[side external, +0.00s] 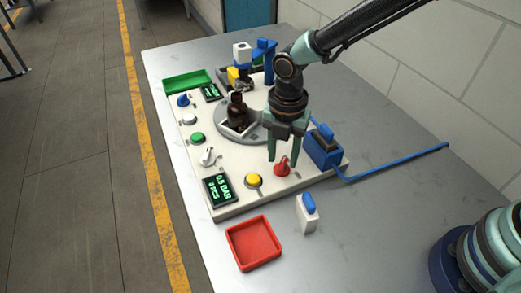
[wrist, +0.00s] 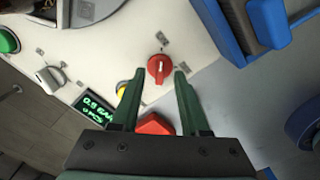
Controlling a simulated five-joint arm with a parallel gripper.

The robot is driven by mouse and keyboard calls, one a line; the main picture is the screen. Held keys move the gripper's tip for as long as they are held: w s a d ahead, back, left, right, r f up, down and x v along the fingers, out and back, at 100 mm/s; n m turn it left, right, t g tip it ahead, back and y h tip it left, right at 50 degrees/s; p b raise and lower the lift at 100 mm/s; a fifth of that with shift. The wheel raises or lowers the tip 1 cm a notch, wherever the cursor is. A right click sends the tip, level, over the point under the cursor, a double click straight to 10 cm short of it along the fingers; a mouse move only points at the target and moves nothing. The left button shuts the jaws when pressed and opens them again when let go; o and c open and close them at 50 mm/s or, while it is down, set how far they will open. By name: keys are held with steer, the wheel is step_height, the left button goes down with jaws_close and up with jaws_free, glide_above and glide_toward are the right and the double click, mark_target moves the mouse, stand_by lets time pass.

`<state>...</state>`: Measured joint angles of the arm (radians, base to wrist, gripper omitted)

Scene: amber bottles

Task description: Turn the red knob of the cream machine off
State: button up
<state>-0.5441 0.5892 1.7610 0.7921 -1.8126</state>
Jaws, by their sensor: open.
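The cream machine (side external: 228,201) stands on the grey table. Its red knob (side external: 282,167) is on the top panel near the front right corner. The knob also shows in the wrist view (wrist: 160,68), just beyond and between the fingertips, with its ridge roughly upright in that picture. My gripper (side external: 285,151) is open and empty, pointing down above the panel close to the knob. In the wrist view my gripper (wrist: 157,75) has its green fingers on either side of the knob's line. I cannot tell whether either finger touches it.
A yellow button (side external: 253,180), a white knob (side external: 208,156) and a green display (side external: 217,189) lie left of the red knob. A blue box (side external: 323,150) with a cable stands close on its right. A brown bottle (side external: 237,110) stands on the round plate. A red tray (side external: 254,243) and a blue-topped white block (side external: 307,213) are in front.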

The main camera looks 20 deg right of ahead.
steer(key=shift+f, duration=0.75)
jaws_close()
